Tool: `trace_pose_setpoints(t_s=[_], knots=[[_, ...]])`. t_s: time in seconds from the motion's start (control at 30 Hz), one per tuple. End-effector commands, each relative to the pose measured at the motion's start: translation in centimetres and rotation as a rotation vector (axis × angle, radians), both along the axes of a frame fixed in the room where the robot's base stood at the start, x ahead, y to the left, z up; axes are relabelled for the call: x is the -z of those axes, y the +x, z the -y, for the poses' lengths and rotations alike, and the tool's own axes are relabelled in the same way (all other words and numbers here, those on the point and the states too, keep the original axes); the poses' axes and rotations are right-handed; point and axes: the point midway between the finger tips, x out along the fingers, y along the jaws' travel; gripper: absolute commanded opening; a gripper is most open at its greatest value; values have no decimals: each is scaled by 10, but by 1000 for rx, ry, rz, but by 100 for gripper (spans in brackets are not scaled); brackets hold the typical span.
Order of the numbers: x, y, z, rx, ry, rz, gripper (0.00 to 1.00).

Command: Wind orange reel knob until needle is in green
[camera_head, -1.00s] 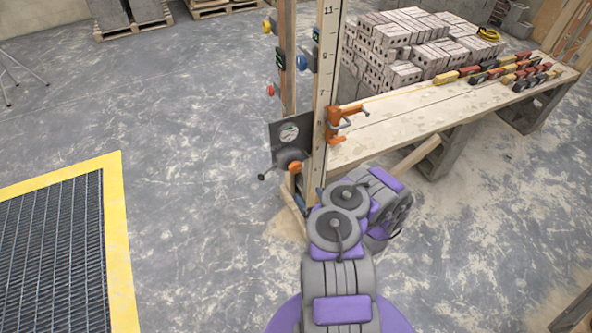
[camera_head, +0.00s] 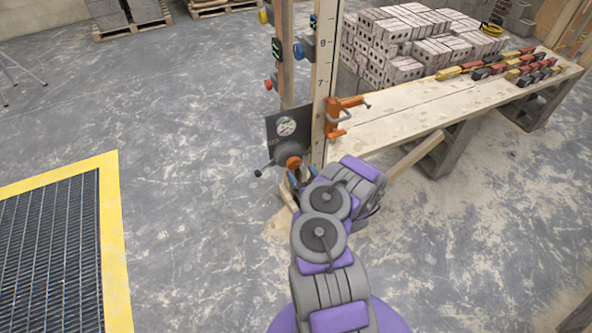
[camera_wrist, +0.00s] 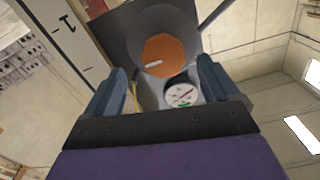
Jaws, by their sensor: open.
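The orange reel knob (camera_head: 293,162) sits at the centre of a grey reel on a dark plate fixed to the upright post. In the wrist view the orange knob (camera_wrist: 168,56) is a round face with a pale mark, ahead of my fingers. The dial gauge (camera_head: 286,127) is above the knob; it also shows in the wrist view (camera_wrist: 181,95), with a small green patch on its rim. The needle is too small to read surely. My gripper (camera_wrist: 158,92) is open, its two blue fingers apart and empty. In the head view my gripper (camera_head: 302,180) is just below the knob.
A crank handle (camera_head: 258,173) sticks out left of the reel. An orange clamp (camera_head: 341,118) grips the post at the wooden bench (camera_head: 410,115). Coloured devices (camera_head: 299,50) are on the posts. A yellow-edged floor grate (camera_head: 112,230) lies left.

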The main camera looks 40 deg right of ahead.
Motion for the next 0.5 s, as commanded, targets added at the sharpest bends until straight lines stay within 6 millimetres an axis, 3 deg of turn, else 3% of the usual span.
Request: trace_pose_setpoints(t_s=[0.2,0.5], knots=[[2,34,5,-4,-5,-1,88],[-1,48,11,0,-1,1,88]])
